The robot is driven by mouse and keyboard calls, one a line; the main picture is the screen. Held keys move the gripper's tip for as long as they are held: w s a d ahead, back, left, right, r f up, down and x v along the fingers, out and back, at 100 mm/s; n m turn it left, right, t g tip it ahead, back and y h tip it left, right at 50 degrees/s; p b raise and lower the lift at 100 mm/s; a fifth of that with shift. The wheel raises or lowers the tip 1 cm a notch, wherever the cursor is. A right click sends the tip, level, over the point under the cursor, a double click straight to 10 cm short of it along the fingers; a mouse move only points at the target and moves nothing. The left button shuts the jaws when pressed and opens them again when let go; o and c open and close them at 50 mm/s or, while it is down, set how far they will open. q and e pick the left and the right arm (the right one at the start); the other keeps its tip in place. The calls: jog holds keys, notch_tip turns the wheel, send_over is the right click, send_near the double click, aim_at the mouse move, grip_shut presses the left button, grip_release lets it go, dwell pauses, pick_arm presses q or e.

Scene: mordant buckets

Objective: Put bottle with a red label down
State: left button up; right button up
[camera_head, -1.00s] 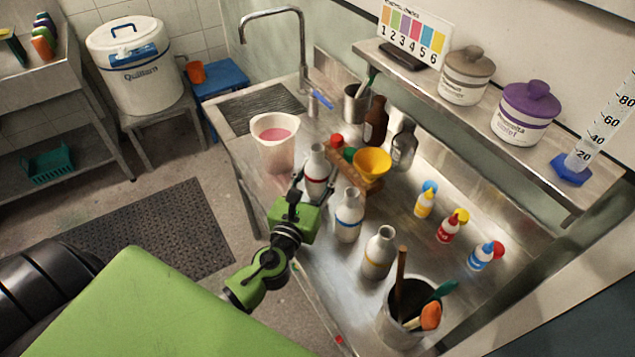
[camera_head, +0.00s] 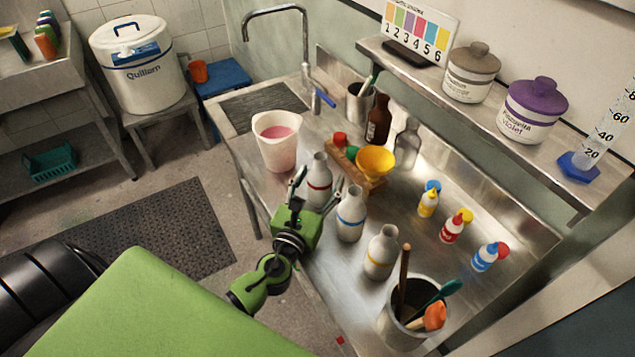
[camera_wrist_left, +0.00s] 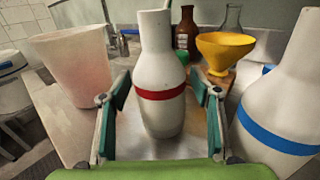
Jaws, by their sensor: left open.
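The bottle with a red label (camera_head: 318,181) is white with a red band and stands upright on the steel counter (camera_head: 325,253). My left gripper (camera_head: 317,187) is open, with one finger on each side of the bottle. In the left wrist view the red-banded bottle (camera_wrist_left: 159,90) stands between the spread fingers of my left gripper (camera_wrist_left: 160,92), with a gap showing on both sides. The bottle's base is in view on the metal surface. My right gripper is not in view.
A blue-banded bottle (camera_head: 350,215) stands close to the right, with a yellow-banded bottle (camera_head: 381,252) beyond it. A beaker of pink liquid (camera_head: 277,143) is at the left. A yellow funnel (camera_head: 375,161) sits behind. A pot of tools (camera_head: 411,310) is in front.

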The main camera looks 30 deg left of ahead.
pick_arm(q)
jog(key=shift+r, duration=0.2)
jog(key=s+b, duration=0.1)
jog(key=s, duration=0.2)
jog(key=s+d+b, duration=0.1)
jog(key=s, duration=0.3)
jog(key=s+b, duration=0.1)
jog(key=s, duration=0.3)
jog(key=shift+s+d+f+b, duration=0.1)
jog(key=shift+d+f+b, duration=0.05)
jog(key=shift+d+b, duration=0.2)
jog(key=shift+s, duration=0.35)
